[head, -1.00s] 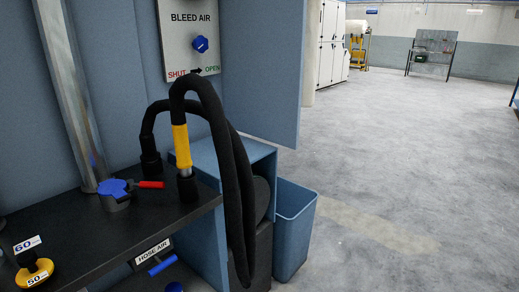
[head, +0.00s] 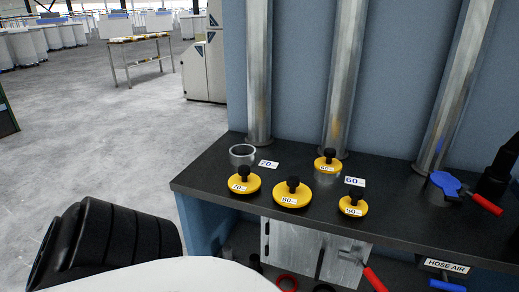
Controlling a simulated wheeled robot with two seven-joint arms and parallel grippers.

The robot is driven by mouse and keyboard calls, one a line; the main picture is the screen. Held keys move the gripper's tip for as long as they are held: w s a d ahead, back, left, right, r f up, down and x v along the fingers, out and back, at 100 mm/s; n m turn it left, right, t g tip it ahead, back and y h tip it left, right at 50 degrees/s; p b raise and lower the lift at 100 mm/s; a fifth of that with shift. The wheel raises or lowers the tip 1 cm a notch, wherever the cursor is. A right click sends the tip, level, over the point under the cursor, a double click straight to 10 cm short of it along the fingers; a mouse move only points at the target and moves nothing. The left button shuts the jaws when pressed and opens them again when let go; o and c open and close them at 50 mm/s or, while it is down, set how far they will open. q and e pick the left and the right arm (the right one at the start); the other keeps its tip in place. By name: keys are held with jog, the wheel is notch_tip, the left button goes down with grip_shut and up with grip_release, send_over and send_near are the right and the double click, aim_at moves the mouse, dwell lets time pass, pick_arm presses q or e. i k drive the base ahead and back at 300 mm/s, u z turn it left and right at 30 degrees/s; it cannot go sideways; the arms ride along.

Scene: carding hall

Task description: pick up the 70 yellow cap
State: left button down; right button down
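The 70 yellow cap (head: 241,184) is a round yellow disc with a black knob and a white label marked 70. It lies near the left front part of the black shelf (head: 420,232), in front of a short open grey pipe stub (head: 242,154). A 70 label plate (head: 267,164) lies beside the stub. Neither of my grippers shows in the head view. Nothing is touching the cap.
An 80 cap (head: 292,194) and a 50 cap (head: 353,205) lie to the right. A 60 cap (head: 328,162) sits on a stub behind. Tall metal pipes (head: 342,80) rise from the shelf. A red-handled blue valve (head: 445,185) stands at right. Open floor (head: 120,140) lies left.

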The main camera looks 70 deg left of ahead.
aim_at(244, 183)
jog(key=u, duration=2)
